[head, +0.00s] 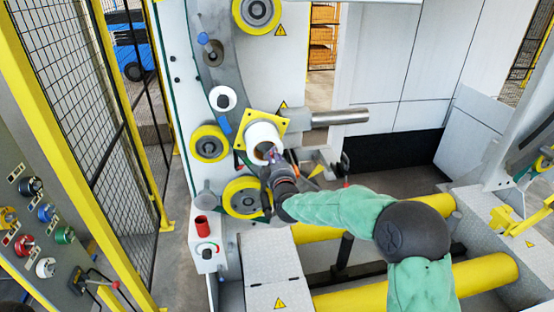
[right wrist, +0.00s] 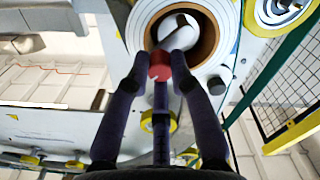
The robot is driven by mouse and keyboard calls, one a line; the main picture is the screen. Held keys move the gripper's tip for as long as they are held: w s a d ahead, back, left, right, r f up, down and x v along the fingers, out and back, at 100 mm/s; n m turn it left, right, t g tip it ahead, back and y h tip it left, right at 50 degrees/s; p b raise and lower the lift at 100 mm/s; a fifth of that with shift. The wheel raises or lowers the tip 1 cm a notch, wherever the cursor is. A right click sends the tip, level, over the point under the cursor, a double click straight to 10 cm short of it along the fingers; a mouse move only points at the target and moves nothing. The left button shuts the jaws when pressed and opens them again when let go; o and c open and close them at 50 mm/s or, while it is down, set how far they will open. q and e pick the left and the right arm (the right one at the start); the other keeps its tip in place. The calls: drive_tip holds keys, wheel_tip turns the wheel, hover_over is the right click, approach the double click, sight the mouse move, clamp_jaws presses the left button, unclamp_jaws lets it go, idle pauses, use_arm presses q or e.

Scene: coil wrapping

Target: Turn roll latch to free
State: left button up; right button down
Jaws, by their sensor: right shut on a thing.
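The white film roll (head: 263,136) sits on a yellow square plate (head: 284,118) on the wrapping machine's ring. In the right wrist view the roll (right wrist: 222,22) shows its brown core, with a grey bar across a white hub (right wrist: 190,44) inside. The roll latch shows as a red knob (right wrist: 160,67) in front of the hub. My right gripper (head: 274,160) is at the roll's open end. In the right wrist view its fingertips (right wrist: 161,62) are shut on the red knob, one on each side. My left gripper is not in view.
Yellow-rimmed wheels (head: 209,144) line the ring. A metal bar (head: 340,117) sticks out right of the plate. Yellow rollers (head: 480,272) lie below my right arm. A control panel (head: 45,215) and mesh fence (head: 75,80) stand at left.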

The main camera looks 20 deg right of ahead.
drive_tip(key=shift+w+a+r+n+p, duration=0.1)
drive_tip(key=shift+a+r+n+p, duration=0.3)
drive_tip(key=shift+n, duration=1.05)
drive_tip(key=shift+w+a+r+n+p, duration=0.1)
drive_tip(key=shift+a+n+p, duration=0.4)
drive_tip(key=shift+n, duration=0.9)
drive_tip(key=shift+w+a+r+n+p, duration=0.15)
drive_tip(key=shift+n+p, duration=0.45)
drive_tip(key=shift+n, duration=0.85)
drive_tip(key=shift+a, duration=0.1)
drive_tip(key=c, duration=1.1)
unclamp_jaws()
drive_tip(key=shift+a+f, duration=0.1)
drive_tip(key=shift+a, duration=0.05)
drive_tip(key=v, duration=1.2)
